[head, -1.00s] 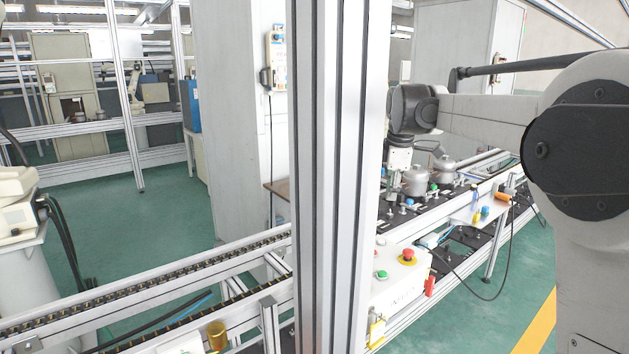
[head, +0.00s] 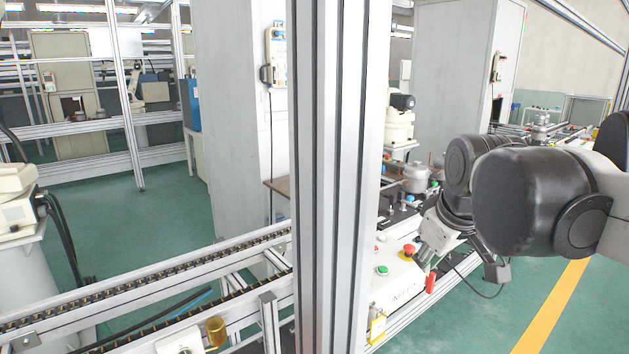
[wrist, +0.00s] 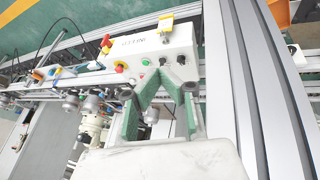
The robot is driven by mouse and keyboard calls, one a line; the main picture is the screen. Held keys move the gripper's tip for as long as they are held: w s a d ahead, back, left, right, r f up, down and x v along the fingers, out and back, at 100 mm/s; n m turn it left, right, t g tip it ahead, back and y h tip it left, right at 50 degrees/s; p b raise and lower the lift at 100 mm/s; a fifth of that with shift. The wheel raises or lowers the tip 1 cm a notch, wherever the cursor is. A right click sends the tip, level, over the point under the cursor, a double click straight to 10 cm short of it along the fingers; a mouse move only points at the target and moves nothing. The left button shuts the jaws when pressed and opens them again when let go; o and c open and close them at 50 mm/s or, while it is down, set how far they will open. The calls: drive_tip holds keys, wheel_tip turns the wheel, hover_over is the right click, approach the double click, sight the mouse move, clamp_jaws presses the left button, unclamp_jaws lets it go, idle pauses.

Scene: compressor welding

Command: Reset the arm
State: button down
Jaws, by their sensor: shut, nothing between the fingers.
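My gripper (head: 430,250) hangs below my dark wrist joints, right of the grey post in the head view. It is partly seen from the side there, over the white control box (head: 398,285). In the wrist view my gripper (wrist: 160,82) shows green inner faces on its fingers, and it is shut with nothing held. The control box (wrist: 160,48) lies behind the fingertips in that view. I cannot tell the exact gap between gripper and box. My arm hides part of the line in the head view.
A thick grey aluminium post (head: 340,180) stands close in front, left of my gripper. A silver compressor (head: 415,178) stands on the line behind my wrist. A conveyor rail (head: 150,285) runs at lower left. Green floor (head: 530,285) is open at lower right.

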drive_tip(key=s+f+m+t, duration=0.1)
drive_tip(key=s+f+m, duration=0.4)
drive_tip(key=s+f, duration=0.6)
drive_tip(key=shift+s+m+t+b, duration=0.3)
drive_tip(key=shift+s+m+b, duration=0.1)
drive_tip(key=shift+s, duration=0.85)
